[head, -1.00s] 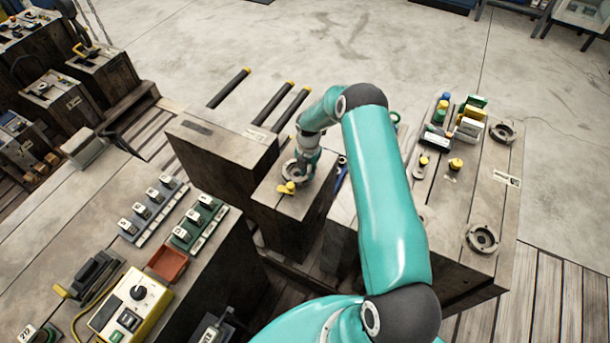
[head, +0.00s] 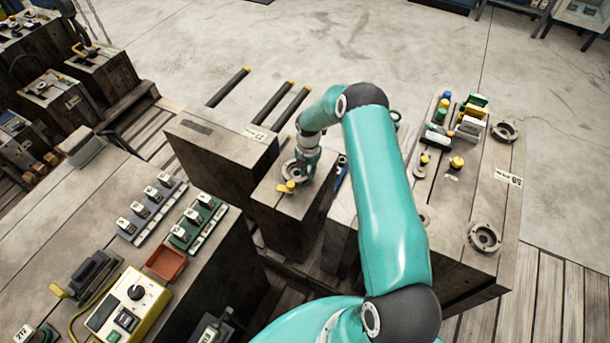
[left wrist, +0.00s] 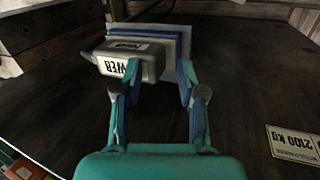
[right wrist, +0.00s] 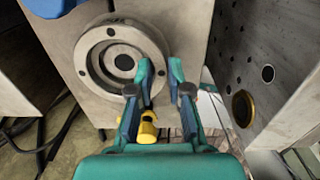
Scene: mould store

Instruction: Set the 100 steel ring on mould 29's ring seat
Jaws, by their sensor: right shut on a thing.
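A grey steel ring (right wrist: 90,72) with small holes lies flat over the round seat on top of the middle mould block (head: 315,200). It also shows in the head view (head: 288,171). My right gripper (right wrist: 159,70) is shut on the ring's right rim, one finger inside and one outside. In the head view it reaches down at the ring's right side (head: 307,160). I cannot read a 100 on the ring or a 29 on this block.
A yellow fitting (head: 286,187) stands close to the ring, near my right fingers. A taller block (head: 215,150) stands left. The right block (head: 460,220) carries another ring-shaped part (head: 484,237) and several small items. A red tray (head: 166,262) lies on the left bench.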

